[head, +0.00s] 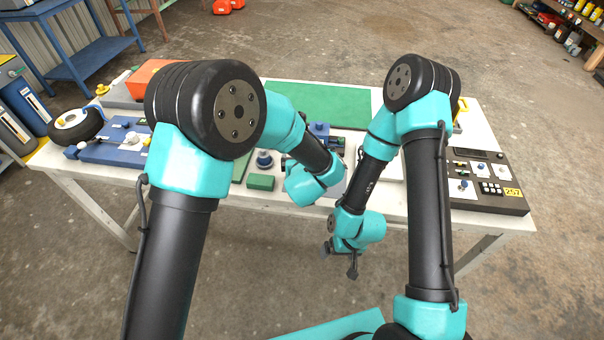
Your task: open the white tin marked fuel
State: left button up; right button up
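I cannot make out a white tin marked fuel; my arms cover much of the table's middle. A pale patch (394,166) shows between the links of my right arm, but I cannot tell what it is. My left arm reaches over the table, and its teal wrist is above the front middle. The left gripper's fingers are hidden behind that wrist. My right gripper (339,263) hangs in front of the table's near edge, pointing down. Its two dark fingers are apart with nothing between them.
The white table (90,190) carries a green mat (325,102), a green block (261,182), a blue fixture (112,150) at left and a dark control panel (485,185) at right. An orange box (150,78) stands at the back left. The floor in front is clear.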

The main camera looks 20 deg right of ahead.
pick_arm(q)
jog(key=shift+c, duration=0.4)
jog(key=c, duration=1.5)
